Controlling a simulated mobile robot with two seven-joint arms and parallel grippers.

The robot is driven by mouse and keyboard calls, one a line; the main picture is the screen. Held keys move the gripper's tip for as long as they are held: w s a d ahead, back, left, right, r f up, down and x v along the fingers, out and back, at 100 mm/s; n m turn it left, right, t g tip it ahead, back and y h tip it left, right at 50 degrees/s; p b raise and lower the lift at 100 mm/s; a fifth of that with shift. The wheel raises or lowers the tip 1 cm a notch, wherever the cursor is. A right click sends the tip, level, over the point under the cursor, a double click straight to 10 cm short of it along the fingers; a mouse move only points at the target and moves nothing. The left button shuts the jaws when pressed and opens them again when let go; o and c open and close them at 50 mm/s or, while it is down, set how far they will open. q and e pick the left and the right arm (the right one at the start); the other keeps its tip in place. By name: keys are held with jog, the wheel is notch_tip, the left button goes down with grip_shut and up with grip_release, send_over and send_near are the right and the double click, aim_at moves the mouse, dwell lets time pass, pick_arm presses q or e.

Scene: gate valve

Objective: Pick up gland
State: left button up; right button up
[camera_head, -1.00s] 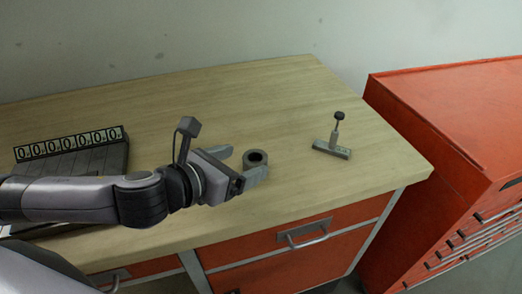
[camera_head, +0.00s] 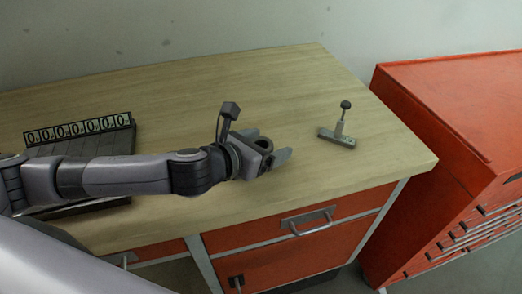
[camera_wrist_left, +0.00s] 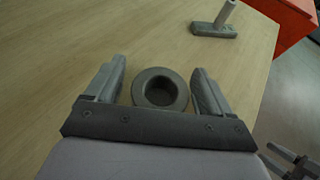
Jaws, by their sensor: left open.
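The gland, a dark grey ring with a round hole, stands on the wooden tabletop. In the left wrist view the gland (camera_wrist_left: 160,89) sits between the two fingers of my open left gripper (camera_wrist_left: 162,88), with a gap to each finger. In the head view the gland (camera_head: 264,145) is partly hidden by my left gripper (camera_head: 271,156), which is low over the table.
A small grey T-shaped part with a dark knob (camera_head: 340,133) stands to the right on the table (camera_head: 200,95). A dark device with a row of digits (camera_head: 80,130) lies at the left. Red drawers (camera_head: 290,245) are below, and a red cabinet (camera_head: 450,100) stands at the right.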

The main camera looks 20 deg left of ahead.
pick_arm(q)
jog(key=c, duration=1)
jog(key=shift+r, duration=0.1)
jog(key=c, duration=0.4)
jog(key=shift+c, duration=0.2)
